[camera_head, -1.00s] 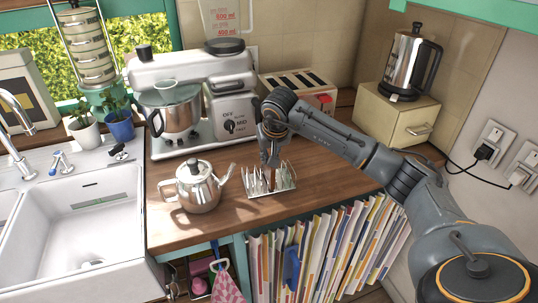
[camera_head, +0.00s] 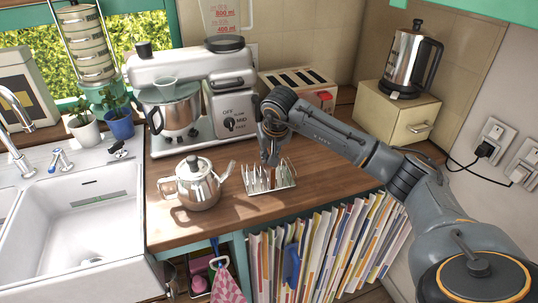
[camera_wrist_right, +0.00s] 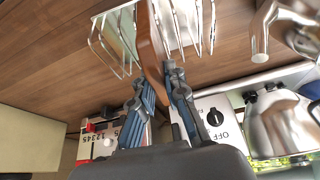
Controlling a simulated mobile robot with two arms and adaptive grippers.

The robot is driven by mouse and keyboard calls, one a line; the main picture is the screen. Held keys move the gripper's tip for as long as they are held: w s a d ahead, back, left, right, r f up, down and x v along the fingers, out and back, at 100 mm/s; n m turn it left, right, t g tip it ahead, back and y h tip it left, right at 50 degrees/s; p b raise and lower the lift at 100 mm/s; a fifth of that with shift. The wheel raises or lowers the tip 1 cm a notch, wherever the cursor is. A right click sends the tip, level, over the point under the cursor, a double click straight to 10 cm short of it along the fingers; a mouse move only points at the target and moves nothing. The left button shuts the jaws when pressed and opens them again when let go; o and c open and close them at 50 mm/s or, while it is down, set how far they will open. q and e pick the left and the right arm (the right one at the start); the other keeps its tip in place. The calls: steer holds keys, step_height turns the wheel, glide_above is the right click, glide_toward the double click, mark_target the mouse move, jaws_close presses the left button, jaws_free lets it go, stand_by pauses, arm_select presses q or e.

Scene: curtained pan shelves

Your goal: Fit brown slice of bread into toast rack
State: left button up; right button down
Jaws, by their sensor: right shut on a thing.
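The toast rack (camera_head: 284,184) stands on the wooden counter, its metal wire dividers upright on a pale base. It also shows at the top of the right wrist view (camera_wrist_right: 104,16). The brown slice of bread (camera_wrist_right: 150,40) is seen nearly edge-on there, upright between the rack's wires. My right gripper (camera_wrist_right: 157,80) is shut on the near edge of the slice. In the head view this gripper (camera_head: 270,158) points down just above the rack, and the slice is mostly hidden. I cannot tell whether the slice touches the rack's base. My left gripper is not in view.
A metal teapot (camera_head: 198,186) stands close to the left of the rack. A stand mixer (camera_head: 190,90) and a toaster (camera_head: 298,88) are behind. A kettle (camera_head: 412,62) sits on a drawer box at right. The counter's front edge is close to the rack.

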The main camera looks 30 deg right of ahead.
steer(key=c, duration=1.3)
jaws_free()
steer(key=shift+f, duration=0.15)
steer(key=v, duration=1.2)
steer(key=shift+w, duration=0.1)
